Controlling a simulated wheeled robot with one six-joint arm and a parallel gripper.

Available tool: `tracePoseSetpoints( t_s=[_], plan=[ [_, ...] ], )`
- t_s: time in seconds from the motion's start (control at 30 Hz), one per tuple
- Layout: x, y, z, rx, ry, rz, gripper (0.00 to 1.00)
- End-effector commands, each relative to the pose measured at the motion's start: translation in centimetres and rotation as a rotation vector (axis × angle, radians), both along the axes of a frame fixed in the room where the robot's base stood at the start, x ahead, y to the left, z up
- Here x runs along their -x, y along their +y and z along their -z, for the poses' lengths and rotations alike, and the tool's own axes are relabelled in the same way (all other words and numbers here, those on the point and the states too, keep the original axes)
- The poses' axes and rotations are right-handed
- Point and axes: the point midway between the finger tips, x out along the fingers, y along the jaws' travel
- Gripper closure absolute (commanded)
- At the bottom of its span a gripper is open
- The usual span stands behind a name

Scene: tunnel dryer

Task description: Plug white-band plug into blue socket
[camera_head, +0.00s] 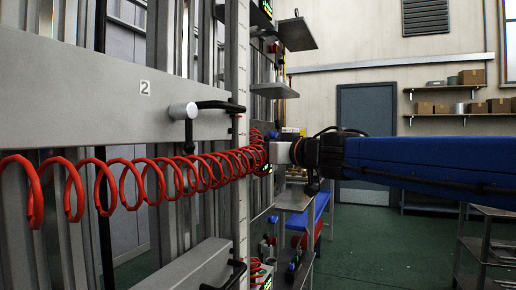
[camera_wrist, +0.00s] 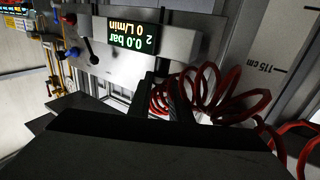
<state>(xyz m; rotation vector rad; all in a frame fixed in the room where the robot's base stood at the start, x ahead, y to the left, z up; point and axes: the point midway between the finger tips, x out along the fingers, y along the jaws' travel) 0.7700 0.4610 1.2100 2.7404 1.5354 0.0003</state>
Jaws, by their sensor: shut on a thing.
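A small blue round part (camera_wrist: 72,53) sits on the grey panel (camera_wrist: 100,75) at upper left in the wrist view, apart from my fingers. I cannot tell whether it is the blue socket.
A grey beam marked 2 (camera_head: 100,90) with a black handle (camera_head: 220,106) stands left. Green floor (camera_head: 355,245) lies open toward the door (camera_head: 366,125).

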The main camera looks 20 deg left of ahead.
Motion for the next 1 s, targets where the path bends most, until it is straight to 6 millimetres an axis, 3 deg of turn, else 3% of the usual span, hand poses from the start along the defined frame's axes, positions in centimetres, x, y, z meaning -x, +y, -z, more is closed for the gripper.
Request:
tracePoseSetpoints(
  t_s=[0.03,0.1,0.53,1.0],
  plan=[
    [0.0,0.0,0.0,-0.001,-0.001,0.000,0.77],
    [0.0,0.0,-0.1,0.000,-0.001,0.000,0.61],
    [0.4,-0.6,-0.1,0.000,-0.001,0.000,0.60],
    [4.4,-7.3,-0.1,-0.002,-0.002,0.002,0.60]
  ],
)
